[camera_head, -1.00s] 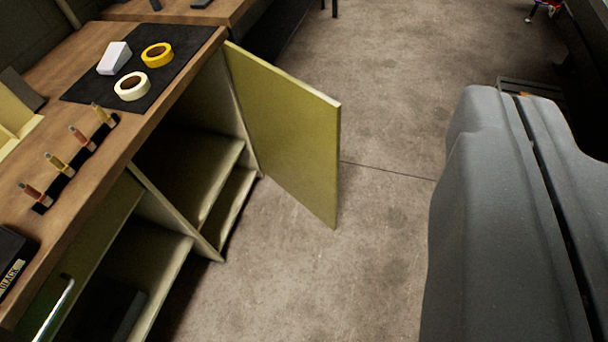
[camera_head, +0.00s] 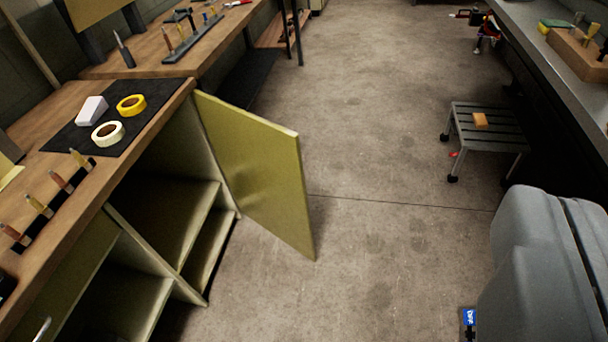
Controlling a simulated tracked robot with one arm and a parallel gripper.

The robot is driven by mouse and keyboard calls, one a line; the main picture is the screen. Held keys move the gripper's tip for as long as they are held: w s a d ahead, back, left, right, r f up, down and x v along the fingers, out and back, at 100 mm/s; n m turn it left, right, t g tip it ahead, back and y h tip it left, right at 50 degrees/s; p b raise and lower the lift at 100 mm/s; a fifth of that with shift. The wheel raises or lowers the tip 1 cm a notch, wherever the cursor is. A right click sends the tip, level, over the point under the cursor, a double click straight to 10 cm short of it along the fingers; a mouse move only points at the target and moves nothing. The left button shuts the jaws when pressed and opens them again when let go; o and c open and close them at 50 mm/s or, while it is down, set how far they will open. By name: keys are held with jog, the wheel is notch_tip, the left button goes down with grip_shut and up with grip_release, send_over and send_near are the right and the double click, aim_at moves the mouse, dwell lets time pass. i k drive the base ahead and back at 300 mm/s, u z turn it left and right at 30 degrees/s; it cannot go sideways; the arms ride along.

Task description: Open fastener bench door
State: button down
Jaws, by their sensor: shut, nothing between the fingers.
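The bench (camera_head: 153,130) with a wooden top stands at the left, its olive-yellow cabinet below. A yellow-green door (camera_head: 255,165) hinged at the bench's far end stands swung wide open, out over the floor. The open compartment (camera_head: 170,215) behind it shows a shelf and looks empty. A second olive panel (camera_head: 65,280) with a metal handle (camera_head: 40,332) is cut off at the lower left; I cannot tell how far it is open. My gripper's fingers are out of view. A grey part of my arm fills the lower right, apart from the door.
On the bench top lie a black mat (camera_head: 150,110), a yellow tape roll (camera_head: 131,105), a white tape roll (camera_head: 108,133) and several markers. A low slatted stool (camera_head: 487,128) stands at right, near another workbench (camera_head: 550,60). The floor (camera_head: 370,230) between is clear.

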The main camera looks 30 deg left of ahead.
aim_at(260, 158)
jog(key=i, duration=1)
